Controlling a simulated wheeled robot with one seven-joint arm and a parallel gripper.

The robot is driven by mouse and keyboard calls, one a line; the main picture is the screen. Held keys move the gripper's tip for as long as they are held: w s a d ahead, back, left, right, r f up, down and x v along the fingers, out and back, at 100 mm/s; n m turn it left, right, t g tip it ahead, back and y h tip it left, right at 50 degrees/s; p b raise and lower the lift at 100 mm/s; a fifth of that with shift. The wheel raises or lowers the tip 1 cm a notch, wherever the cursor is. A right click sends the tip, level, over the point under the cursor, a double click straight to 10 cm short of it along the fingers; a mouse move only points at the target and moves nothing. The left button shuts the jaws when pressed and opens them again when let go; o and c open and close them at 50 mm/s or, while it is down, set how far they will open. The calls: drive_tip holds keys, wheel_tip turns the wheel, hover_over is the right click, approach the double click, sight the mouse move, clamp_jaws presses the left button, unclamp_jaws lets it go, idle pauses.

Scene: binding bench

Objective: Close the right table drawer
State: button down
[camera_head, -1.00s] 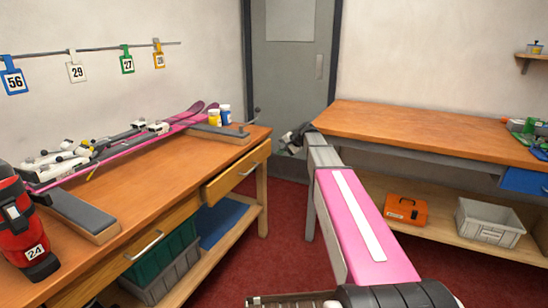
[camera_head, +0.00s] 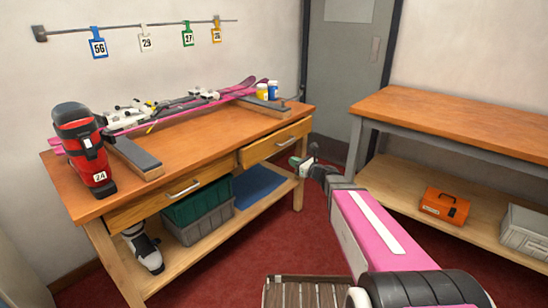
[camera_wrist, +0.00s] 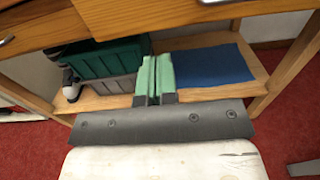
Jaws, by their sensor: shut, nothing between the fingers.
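The wooden workbench (camera_head: 215,152) has two front drawers. The right table drawer (camera_head: 262,151) stands out a little past the bench front, with a silver bar handle (camera_head: 286,142). The left drawer (camera_head: 140,208) looks shut. My gripper (camera_head: 298,162) is just in front of and below the right drawer, apart from it, with its green fingers shut and empty. In the wrist view the fingers (camera_wrist: 153,62) point at the lower shelf area, and the right drawer's front (camera_wrist: 180,12) crosses the top edge. Its handle is partly cut off there.
Pink skis (camera_head: 240,88) and a red boot (camera_head: 82,150) are on the bench. The shelf below holds bins (camera_head: 200,215) and a blue mat (camera_head: 255,182). A second bench (camera_head: 450,120) stands at right, with an orange toolbox (camera_head: 445,204) below. Red floor lies between.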

sight(266, 150)
drive_tip(key=x, duration=1.4)
drive_tip(key=x, duration=0.4)
drive_tip(key=shift+w, duration=0.1)
drive_tip(key=shift+w+a+r, duration=0.1)
drive_tip(key=shift+w+a, duration=0.1)
drive_tip(key=shift+a, duration=0.05)
